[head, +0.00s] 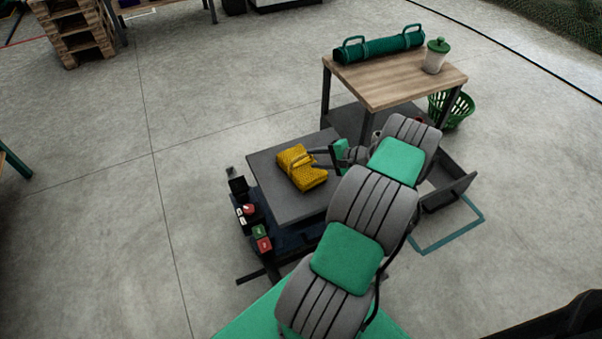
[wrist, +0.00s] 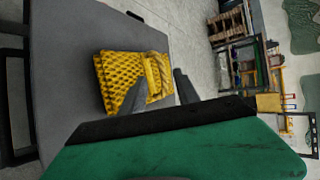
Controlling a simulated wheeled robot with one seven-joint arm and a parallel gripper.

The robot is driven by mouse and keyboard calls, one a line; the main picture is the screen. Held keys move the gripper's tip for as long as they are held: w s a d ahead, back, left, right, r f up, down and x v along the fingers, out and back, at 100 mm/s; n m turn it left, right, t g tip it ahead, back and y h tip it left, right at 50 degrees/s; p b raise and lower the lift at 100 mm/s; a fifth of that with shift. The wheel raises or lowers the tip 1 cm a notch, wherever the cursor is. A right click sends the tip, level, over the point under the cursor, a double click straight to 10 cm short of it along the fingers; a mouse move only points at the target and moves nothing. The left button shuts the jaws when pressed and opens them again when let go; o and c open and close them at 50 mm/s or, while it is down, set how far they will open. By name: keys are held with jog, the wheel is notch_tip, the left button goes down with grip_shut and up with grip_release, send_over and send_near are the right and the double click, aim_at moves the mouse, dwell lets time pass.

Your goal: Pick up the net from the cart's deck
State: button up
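The yellow folded net (head: 300,168) lies on the grey deck of the cart (head: 262,178). In the wrist view the net (wrist: 112,78) shows a mesh body with a raised yellow strap or loop on its right side. My gripper (head: 318,158) reaches in from the right at the net's upper right edge. In the wrist view my gripper (wrist: 155,93) has its two dark fingers apart, one in front of the net and one to its right, with the strap side between them. Whether the fingers touch the net cannot be told. The green gripper body hides the lower part of that view.
A wooden-topped table (head: 395,78) behind the cart holds a green roll (head: 380,46) and a lidded jar (head: 435,56). A green basket (head: 452,108) stands at its right. Small boxes (head: 250,215) sit at the cart's left side.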

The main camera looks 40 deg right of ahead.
aim_at(299, 158)
jog(key=b+x, duration=0.1)
jog(key=x, duration=0.5)
jog(key=shift+w+a+b, duration=0.1)
jog(key=shift+b, duration=0.3)
grip_shut()
jog(key=shift+r, duration=0.1)
dwell(0.8)
